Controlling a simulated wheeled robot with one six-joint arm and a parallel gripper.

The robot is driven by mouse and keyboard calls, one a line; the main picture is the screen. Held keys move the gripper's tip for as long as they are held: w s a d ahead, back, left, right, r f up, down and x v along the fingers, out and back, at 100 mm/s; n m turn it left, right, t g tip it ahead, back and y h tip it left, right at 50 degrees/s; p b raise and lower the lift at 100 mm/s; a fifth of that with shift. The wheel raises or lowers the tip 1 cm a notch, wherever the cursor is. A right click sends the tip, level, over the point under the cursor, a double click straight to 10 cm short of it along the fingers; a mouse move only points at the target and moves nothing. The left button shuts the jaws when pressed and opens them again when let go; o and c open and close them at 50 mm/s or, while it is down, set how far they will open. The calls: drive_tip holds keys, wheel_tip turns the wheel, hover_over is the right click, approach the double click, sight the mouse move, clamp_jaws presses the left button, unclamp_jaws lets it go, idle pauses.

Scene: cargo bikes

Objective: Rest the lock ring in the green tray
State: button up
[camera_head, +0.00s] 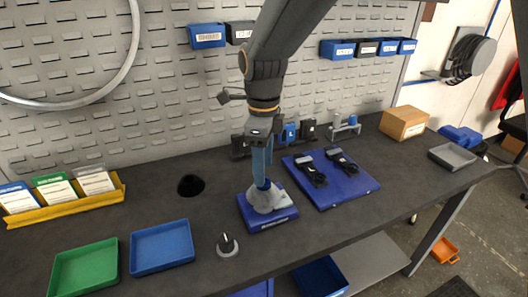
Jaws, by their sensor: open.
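The green tray (84,268) lies at the front left of the dark workbench and looks empty. My gripper (262,184) points down over a small blue block (270,222) near the middle of the bench. Its jaws are open, close above or around a pale grey piece (266,200) on that block; contact is unclear. I cannot tell for sure which of these is the lock ring.
An empty blue tray (162,246) sits right of the green tray. A blue mat (331,182) with black devices lies right of my gripper. A yellow card rack (65,201) is at the left, a cardboard box (403,122) at the back right.

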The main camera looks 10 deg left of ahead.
drive_tip(key=shift+f+p, duration=0.3)
drive_tip(key=shift+f, duration=1.6)
drive_tip(key=shift+c, duration=0.4)
clamp_jaws()
drive_tip(key=shift+r, duration=0.15)
drive_tip(key=shift+r+p, duration=1.9)
drive_tip(key=shift+p, duration=0.05)
